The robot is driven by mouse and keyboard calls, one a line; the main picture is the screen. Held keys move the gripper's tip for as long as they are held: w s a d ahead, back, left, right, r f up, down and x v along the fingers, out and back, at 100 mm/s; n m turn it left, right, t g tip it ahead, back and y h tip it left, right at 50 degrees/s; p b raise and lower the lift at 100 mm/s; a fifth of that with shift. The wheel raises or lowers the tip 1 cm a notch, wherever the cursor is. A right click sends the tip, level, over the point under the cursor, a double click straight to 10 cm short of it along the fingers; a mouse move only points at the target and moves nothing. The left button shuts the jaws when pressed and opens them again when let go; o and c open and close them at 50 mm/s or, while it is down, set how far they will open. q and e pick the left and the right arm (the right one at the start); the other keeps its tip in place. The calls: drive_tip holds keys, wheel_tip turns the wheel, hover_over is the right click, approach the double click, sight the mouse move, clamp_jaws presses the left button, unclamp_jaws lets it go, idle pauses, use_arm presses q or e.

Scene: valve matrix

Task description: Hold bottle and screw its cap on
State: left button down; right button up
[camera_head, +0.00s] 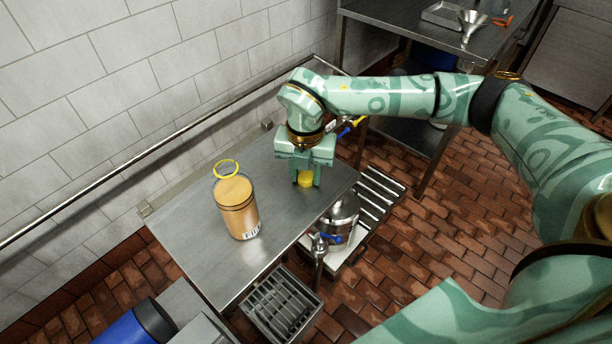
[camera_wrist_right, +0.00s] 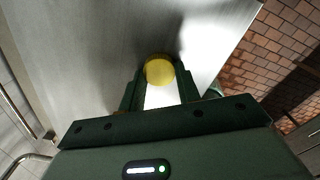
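The bottle (camera_head: 237,208) stands upright on the steel table at the left in the head view. It looks clear, with tan contents, a label low on its side and a yellow ring (camera_head: 226,168) at its top. The right gripper (camera_head: 306,180) points down over the table, to the right of the bottle and apart from it. A small yellow cap (camera_head: 305,179) sits between its fingertips, and the fingers look shut on it. The cap also shows between the fingers in the wrist view (camera_wrist_right: 160,70). Whether it touches the table is unclear. My left gripper is not in view.
The steel table (camera_head: 185,235) has bare room around the bottle. A tiled wall with a rail runs behind it. A metal pot (camera_head: 340,215) and a valve with a blue handle (camera_head: 328,238) stand by the front edge. A higher bench with a funnel (camera_head: 472,20) is at the back right.

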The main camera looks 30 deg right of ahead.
sight(306, 177)
drive_tip(key=shift+r, duration=0.15)
drive_tip(key=shift+r, duration=0.25)
wheel_tip(306, 177, up, 2)
drive_tip(key=shift+r+p, duration=0.2)
drive_tip(key=shift+p, duration=0.35)
drive_tip(key=s+a+r+p, duration=0.2)
drive_tip(key=s+a+r, duration=0.5)
drive_tip(key=s+r, duration=0.3)
drive_tip(key=shift+s+p, duration=0.3)
drive_tip(key=shift+s, duration=0.8)
